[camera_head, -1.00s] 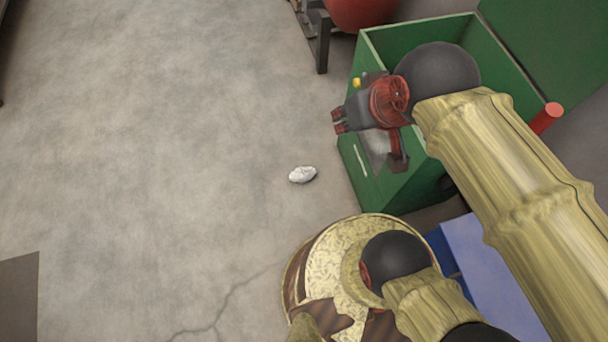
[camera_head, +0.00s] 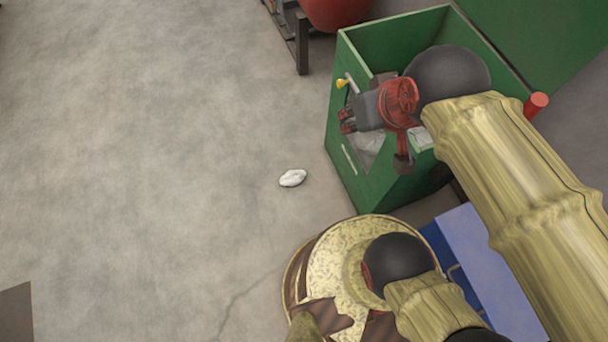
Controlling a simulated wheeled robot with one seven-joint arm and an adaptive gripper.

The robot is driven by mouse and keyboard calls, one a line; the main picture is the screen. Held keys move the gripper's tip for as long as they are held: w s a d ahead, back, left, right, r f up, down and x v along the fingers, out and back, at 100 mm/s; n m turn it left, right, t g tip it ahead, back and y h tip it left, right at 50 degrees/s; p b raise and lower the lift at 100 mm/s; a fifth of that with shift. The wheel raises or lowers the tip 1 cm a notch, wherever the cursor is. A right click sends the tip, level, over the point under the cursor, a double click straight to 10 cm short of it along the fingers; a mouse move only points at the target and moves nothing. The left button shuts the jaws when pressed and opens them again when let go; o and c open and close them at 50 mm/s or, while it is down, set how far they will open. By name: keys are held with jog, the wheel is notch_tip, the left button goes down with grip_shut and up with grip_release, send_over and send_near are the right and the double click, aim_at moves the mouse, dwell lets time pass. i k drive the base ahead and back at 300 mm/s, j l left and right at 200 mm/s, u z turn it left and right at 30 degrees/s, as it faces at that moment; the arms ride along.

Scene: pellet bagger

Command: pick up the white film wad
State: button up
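The white film wad (camera_head: 292,178) is a small, crumpled white lump lying on the grey concrete floor, in full view near the middle of the picture. It lies to the left of the green bin and apart from it. My gripper (camera_head: 346,121) is dark with red parts and points left, in front of the green bin's side as seen from here. It is above and to the right of the wad in the picture, well apart from it. Its fingertips are small and seen from an angle, so I cannot tell whether they are open or shut.
A green bin (camera_head: 349,62) with a window in its side stands at the right. A blue object (camera_head: 485,255) is below it. A red rounded thing (camera_head: 335,10) and a dark stand (camera_head: 301,45) are at the top.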

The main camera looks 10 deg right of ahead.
aim_at(291, 177)
jog(key=i+j+z, duration=0.15)
jog(key=j+z, duration=0.15)
jog(key=z, duration=0.15)
jog(key=j+z, duration=0.3)
jog(key=z, duration=0.15)
jog(key=i+j+z, duration=0.1)
jog(key=j+z, duration=0.45)
jog(key=j, duration=0.6)
jog(key=k+j+z, duration=0.1)
jog(key=j, duration=0.6)
